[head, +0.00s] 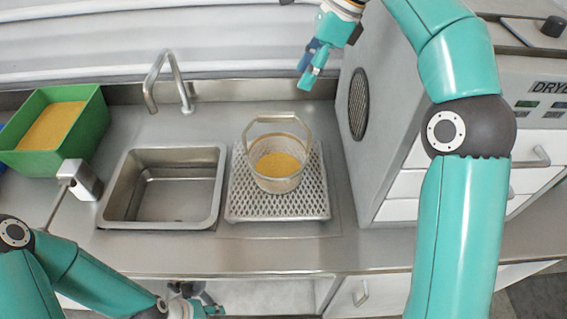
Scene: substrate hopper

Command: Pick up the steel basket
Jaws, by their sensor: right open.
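The steel basket (262,182) stands upright on a perforated metal rack (240,207) right of the sink. Its hoop handle (277,119) is raised, and yellow-orange grains lie inside it. My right gripper (309,78) is open and empty, above and behind the basket, slightly to its right, and apart from it. My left gripper (205,306) is low at the bottom edge of the view, in front of the counter and well away from the basket. It is partly cut off, so its jaws are unclear.
A sink (172,190) with a faucet (167,80) lies left of the rack. A green bin (88,118) of yellow material stands at the far left, behind a small grey device (79,179). A dryer cabinet (372,165) rises close on the right.

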